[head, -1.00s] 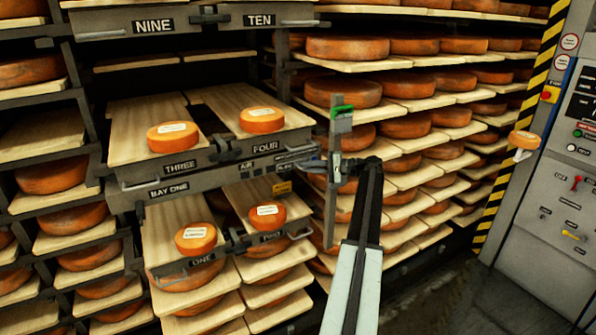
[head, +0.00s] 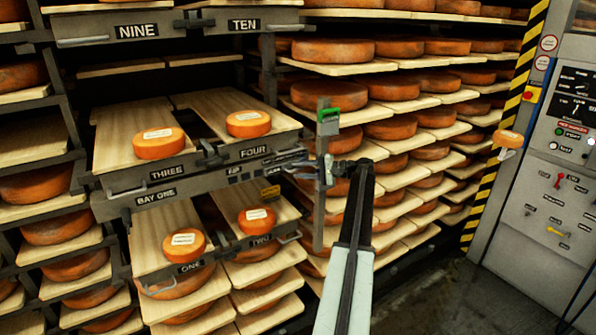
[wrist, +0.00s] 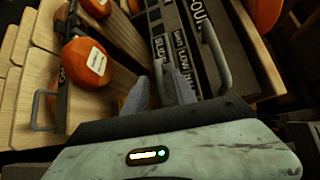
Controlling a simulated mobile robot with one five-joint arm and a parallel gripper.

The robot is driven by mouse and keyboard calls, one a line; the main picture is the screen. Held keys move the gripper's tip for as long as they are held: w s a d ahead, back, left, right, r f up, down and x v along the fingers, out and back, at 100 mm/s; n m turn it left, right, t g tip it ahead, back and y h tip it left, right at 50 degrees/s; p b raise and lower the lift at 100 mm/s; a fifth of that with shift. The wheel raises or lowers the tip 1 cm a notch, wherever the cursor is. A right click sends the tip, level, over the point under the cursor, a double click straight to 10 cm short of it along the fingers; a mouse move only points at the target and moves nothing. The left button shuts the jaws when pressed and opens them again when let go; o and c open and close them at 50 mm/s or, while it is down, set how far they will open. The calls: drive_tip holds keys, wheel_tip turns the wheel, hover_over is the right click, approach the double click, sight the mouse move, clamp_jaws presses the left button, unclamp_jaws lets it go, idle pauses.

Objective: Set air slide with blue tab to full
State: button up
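The air panel (head: 236,178), marked AIR, is on the front of bay one below the FOUR label. Small dark label plates (head: 283,156) lie to its right. In the wrist view, a dark label strip (wrist: 178,60) has words such as LOW, only partly readable. I cannot make out the air slide or its blue tab. My gripper (head: 308,166) is at the right end of this front, by the label plates. In the wrist view, my gripper's two grey fingers (wrist: 156,80) point at the strip with a narrow gap between them. I see nothing held; contact is unclear.
Cheese wheels sit on boards THREE (head: 158,143), FOUR (head: 249,124), ONE (head: 183,243) and TWO (head: 257,219). Metal pull handles (wrist: 216,55) stick out near my fingers. Loaded shelves (head: 400,88) stand behind; a control cabinet (head: 555,190) is at right, with dark floor before it.

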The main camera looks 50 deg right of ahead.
drive_tip(key=v, duration=0.7)
drive_tip(key=shift+p, duration=0.4)
